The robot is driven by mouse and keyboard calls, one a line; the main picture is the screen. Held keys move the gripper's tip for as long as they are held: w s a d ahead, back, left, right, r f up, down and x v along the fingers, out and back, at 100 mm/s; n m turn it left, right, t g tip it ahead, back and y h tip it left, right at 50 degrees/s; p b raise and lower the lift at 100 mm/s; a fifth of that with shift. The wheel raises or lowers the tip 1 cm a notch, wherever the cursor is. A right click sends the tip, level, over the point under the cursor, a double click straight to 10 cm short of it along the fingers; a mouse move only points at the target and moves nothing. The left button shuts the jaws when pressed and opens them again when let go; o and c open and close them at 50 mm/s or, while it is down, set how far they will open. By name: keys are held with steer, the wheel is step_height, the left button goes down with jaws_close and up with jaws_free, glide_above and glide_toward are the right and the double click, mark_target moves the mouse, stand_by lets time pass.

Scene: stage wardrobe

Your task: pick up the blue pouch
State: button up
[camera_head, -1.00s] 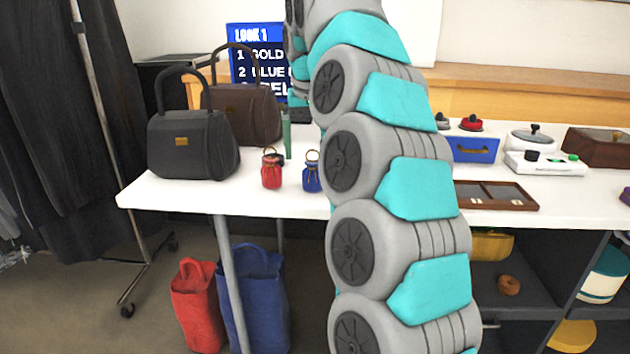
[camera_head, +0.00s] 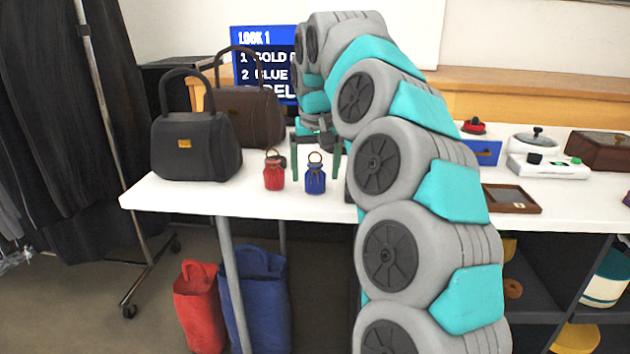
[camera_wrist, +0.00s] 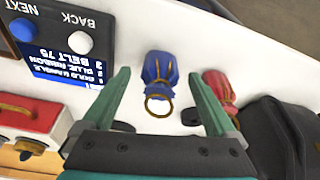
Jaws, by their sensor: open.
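The blue pouch (camera_head: 315,179), with a gold ring and gold tie at its neck, stands upright on the white table near the front edge. It also shows in the wrist view (camera_wrist: 160,75), between and beyond my fingertips. My gripper (camera_head: 316,160) is open and empty, with green fingers pointing down just behind the pouch in the head view. In the wrist view its two fingertips (camera_wrist: 158,76) lie to either side of the pouch's line, apart from it. The red pouch (camera_head: 274,173) stands just left of the blue one.
A black handbag (camera_head: 196,146) and a brown handbag (camera_head: 258,115) stand left on the white table (camera_head: 180,196). A sign (camera_head: 262,66) stands behind. A wooden tray (camera_head: 512,198) and a white device (camera_head: 548,166) are at right. Red and blue bags stand below on the floor.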

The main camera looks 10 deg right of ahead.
steer(key=shift+x, duration=1.15)
steer(key=shift+c, duration=0.2)
steer(key=c, duration=1.4)
steer(key=shift+r, duration=0.2)
steer(key=shift+r, duration=1.6)
steer(key=s+a+r+b, duration=0.1)
steer(key=s+b, duration=0.1)
steer(key=s, duration=1.4)
steer(key=shift+r, duration=0.25)
